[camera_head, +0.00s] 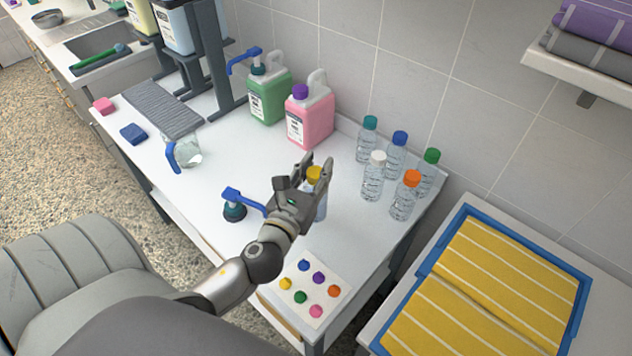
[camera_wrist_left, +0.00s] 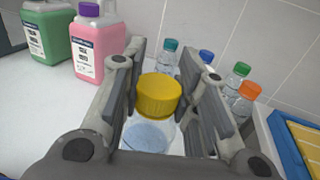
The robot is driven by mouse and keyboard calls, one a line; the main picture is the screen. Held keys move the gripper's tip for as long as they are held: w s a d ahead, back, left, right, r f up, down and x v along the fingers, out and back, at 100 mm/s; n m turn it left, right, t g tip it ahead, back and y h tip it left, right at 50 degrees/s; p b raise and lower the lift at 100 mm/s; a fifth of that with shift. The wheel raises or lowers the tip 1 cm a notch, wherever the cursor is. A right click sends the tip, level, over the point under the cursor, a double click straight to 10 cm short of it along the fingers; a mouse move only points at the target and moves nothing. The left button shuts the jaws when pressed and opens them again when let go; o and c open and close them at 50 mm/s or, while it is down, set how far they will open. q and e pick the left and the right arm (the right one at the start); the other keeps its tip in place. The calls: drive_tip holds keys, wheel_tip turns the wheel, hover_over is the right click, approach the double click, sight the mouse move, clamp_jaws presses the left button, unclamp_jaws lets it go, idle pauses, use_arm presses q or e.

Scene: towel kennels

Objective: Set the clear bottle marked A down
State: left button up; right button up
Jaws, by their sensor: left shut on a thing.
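My left gripper (camera_head: 312,178) is over the front part of the white table (camera_head: 207,205), its fingers shut around a clear bottle with a yellow cap (camera_head: 321,207). In the left wrist view this yellow-capped bottle (camera_wrist_left: 158,100) stands between the two fingers, cap up. No letter A can be read on it, and its lower part is mostly hidden by the gripper. I cannot tell whether its base touches the table. My right gripper is not in view.
Clear bottles with teal, blue, green, white (camera_head: 373,178) and orange caps stand to the right. Green (camera_head: 268,97) and pink (camera_head: 310,115) jugs stand behind. A blue pump top (camera_head: 236,206) and a colour-dot card (camera_head: 309,291) are near the front edge. A clear jug (camera_head: 186,152) stands left.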

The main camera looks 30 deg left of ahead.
use_arm(q)
drive_tip(key=f, duration=0.1)
drive_tip(key=f+b, duration=0.1)
drive_tip(key=w+f, duration=0.1)
drive_tip(key=f, duration=0.1)
drive_tip(key=shift+a, duration=0.35)
drive_tip(key=shift+d+f, duration=0.1)
drive_tip(key=shift+f, duration=0.15)
drive_tip(key=shift+f+b, duration=0.1)
drive_tip(key=shift+b, duration=0.25)
drive_tip(key=o, duration=1)
drive_tip(key=shift+c, duration=0.2)
drive_tip(key=shift+s, duration=0.1)
drive_tip(key=s+d+b, duration=0.2)
drive_tip(key=s+b, duration=0.2)
drive_tip(key=s, duration=0.7)
drive_tip(key=shift+s+b, duration=0.3)
drive_tip(key=shift+b, duration=0.1)
